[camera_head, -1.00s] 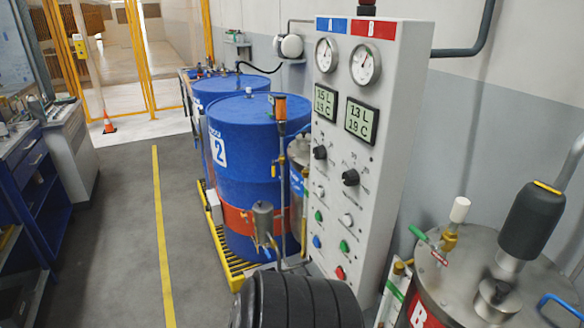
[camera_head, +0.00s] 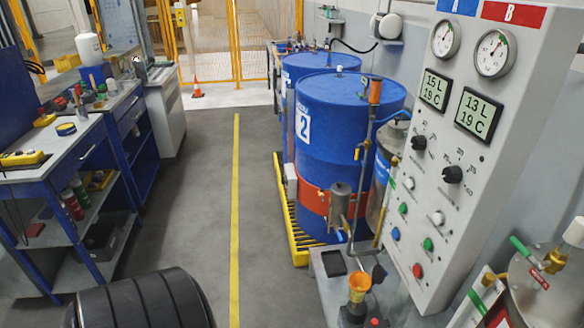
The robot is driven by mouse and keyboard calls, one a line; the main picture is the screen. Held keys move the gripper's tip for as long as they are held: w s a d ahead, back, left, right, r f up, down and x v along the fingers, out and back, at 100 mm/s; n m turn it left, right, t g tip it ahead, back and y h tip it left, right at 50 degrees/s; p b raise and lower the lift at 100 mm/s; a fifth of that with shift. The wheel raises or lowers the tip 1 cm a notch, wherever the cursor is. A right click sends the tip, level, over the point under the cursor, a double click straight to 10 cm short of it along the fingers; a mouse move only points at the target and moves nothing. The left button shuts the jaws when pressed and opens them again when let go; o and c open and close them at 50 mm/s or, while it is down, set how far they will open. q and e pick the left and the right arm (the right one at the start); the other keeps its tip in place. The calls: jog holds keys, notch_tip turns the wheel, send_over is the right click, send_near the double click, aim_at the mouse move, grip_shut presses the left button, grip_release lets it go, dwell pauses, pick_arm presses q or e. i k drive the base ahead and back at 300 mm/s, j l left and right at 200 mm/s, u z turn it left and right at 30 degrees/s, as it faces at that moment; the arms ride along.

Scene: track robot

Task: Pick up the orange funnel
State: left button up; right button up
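The orange funnel (camera_head: 359,284) is near the bottom edge, right of centre. It stands upright with its wide mouth up, on or in a dark piece at the front of the grey stand (camera_head: 331,284) below the control panel. The lower part of the funnel is hard to make out. Neither of my grippers shows in the view, so nothing is seen touching the funnel.
The control panel (camera_head: 465,180) rises right of the funnel, and a steel vessel (camera_head: 540,290) stands at the lower right. Blue drums (camera_head: 335,150) stand behind on a yellow pallet (camera_head: 292,232). A workbench (camera_head: 60,152) is at left.

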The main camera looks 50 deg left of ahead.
aim_at(360, 279)
jog(key=u, duration=1.05)
jog(key=z, duration=0.3)
jog(key=i+j+z, duration=0.1)
jog(key=z, duration=0.3)
jog(key=j+z, duration=0.4)
jog(key=i+j+z, duration=0.1)
jog(key=z, duration=0.3)
jog(key=j+z, duration=0.25)
jog(key=z, duration=0.15)
